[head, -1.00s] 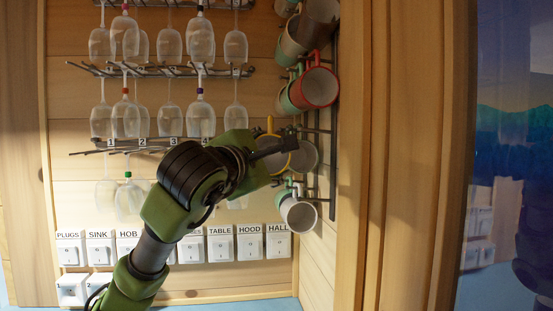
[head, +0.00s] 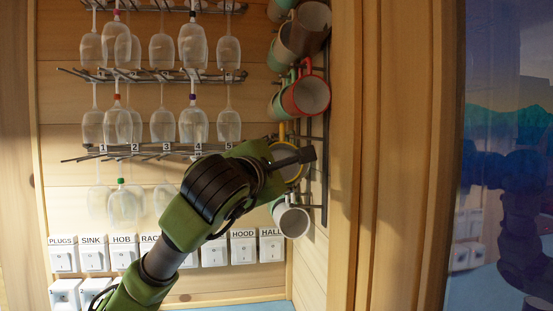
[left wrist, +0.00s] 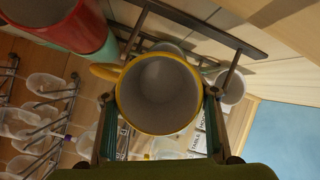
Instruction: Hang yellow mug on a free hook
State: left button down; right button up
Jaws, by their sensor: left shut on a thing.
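The yellow mug (head: 284,178) has a yellow rim and handle and a pale inside. In the head view it is partly hidden by my left gripper (head: 296,157), beside the wall rack (head: 325,150). In the left wrist view the mug's open mouth (left wrist: 158,95) faces the camera. The fingers of my left gripper (left wrist: 160,125) are shut on its two sides. Its handle (left wrist: 104,72) points to the upper left, close to the dark rack bars (left wrist: 136,30). I cannot tell whether the handle touches a hook. My right gripper is not in view.
A red mug (head: 311,95) and several others hang above on the rack. A white mug (head: 293,221) hangs below. Wine glasses (head: 162,125) hang on racks at the left, above labelled switches (head: 243,250). A wooden post (head: 350,200) borders the right side.

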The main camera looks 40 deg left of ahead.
aim_at(297, 168)
pick_arm(q)
jog(key=shift+w+d+p, duration=0.4)
jog(key=shift+w+d, duration=0.4)
jog(key=shift+w, duration=0.1)
jog(key=shift+w+d+r, duration=0.1)
jog(key=shift+w+d, duration=0.15)
jog(key=shift+w, duration=0.05)
jog(key=shift+f, duration=0.2)
jog(key=shift+w+d+f, duration=0.15)
jog(key=shift+w+f, duration=0.05)
jog(key=shift+f, duration=0.1)
jog(key=shift+w+d, duration=0.4)
jog(key=shift+w, duration=0.05)
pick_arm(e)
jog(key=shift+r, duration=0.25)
